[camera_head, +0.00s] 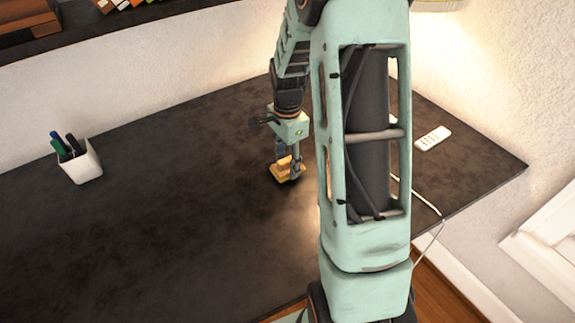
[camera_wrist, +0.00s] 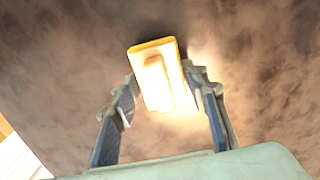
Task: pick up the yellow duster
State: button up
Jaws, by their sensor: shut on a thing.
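The yellow duster (camera_head: 281,174) is a small block with a yellow edge and a paler top, at the middle of the dark desk in the head view. My gripper (camera_head: 288,163) points down at it with a finger on either side. In the wrist view the duster (camera_wrist: 158,80) sits between the fingertips of my gripper (camera_wrist: 160,88) and is brightly lit. The fingers are shut on it. I cannot tell whether it touches the desk or is slightly above it. Part of it is hidden by a finger in the head view.
The dark desk (camera_head: 180,210) is mostly clear around the duster. A white cup (camera_head: 80,163) with pens stands at the left. A white remote (camera_head: 433,138) lies at the right, near a white cable (camera_head: 428,203). A shelf (camera_head: 70,38) runs along the wall above.

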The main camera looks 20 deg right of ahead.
jog(key=s+d+r, duration=0.4)
jog(key=s+r, duration=0.7)
jog(key=s, duration=0.2)
jog(key=shift+d+r, duration=0.3)
jog(key=shift+d, duration=0.1)
jog(key=shift+s, duration=0.1)
jog(key=o, duration=0.6)
jog(key=c, duration=0.5)
jog(key=shift+o, duration=0.2)
